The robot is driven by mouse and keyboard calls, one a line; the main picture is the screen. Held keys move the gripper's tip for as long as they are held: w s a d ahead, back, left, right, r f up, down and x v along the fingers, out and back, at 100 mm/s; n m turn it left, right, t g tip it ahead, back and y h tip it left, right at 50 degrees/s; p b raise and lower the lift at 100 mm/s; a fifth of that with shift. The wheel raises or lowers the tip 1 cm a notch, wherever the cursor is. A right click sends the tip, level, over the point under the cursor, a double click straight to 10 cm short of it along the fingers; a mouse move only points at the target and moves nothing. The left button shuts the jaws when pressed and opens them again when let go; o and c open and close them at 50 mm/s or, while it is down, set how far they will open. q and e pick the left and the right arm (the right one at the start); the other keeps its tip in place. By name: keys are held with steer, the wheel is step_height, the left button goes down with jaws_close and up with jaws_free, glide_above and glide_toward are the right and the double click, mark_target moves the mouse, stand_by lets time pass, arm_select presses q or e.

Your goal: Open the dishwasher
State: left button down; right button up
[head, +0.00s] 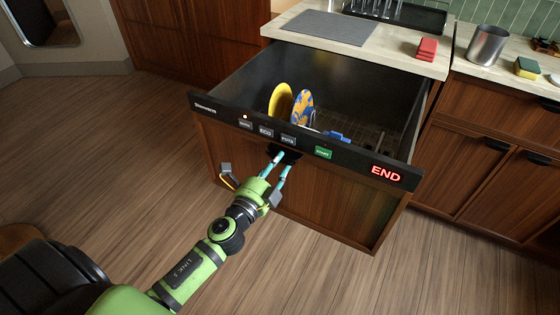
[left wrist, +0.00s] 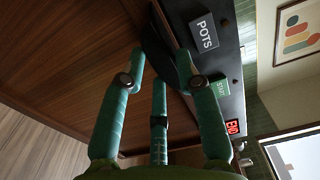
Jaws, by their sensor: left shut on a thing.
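The dishwasher (head: 300,205) is a drawer type with a wood front and a black control strip, and it stands pulled out from under the counter. Its red display (head: 385,174) reads END. My left gripper (head: 279,163) is at the middle of its front, shut on the dark handle (head: 290,153) just below the buttons. In the left wrist view the green fingers (left wrist: 160,75) close around the dark handle, beside the POTS button (left wrist: 204,34). Inside the drawer stand a yellow plate (head: 281,101), a blue and yellow patterned plate (head: 302,108) and a blue item. My right gripper is not in view.
Wood cabinets stand to the right. The wood floor (head: 130,130) left of the drawer is clear.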

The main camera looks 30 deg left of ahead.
arm_select(q)
steer(key=shift+s+f, duration=0.2)
steer(key=shift+s, duration=0.45)
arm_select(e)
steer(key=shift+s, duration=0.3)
arm_select(q)
steer(key=c, duration=1)
jaws_free()
steer(key=shift+w, duration=0.1)
steer(key=shift+r, duration=0.1)
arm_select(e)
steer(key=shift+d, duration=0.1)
arm_select(q)
steer(key=s, duration=1.2)
steer(key=shift+a, duration=0.25)
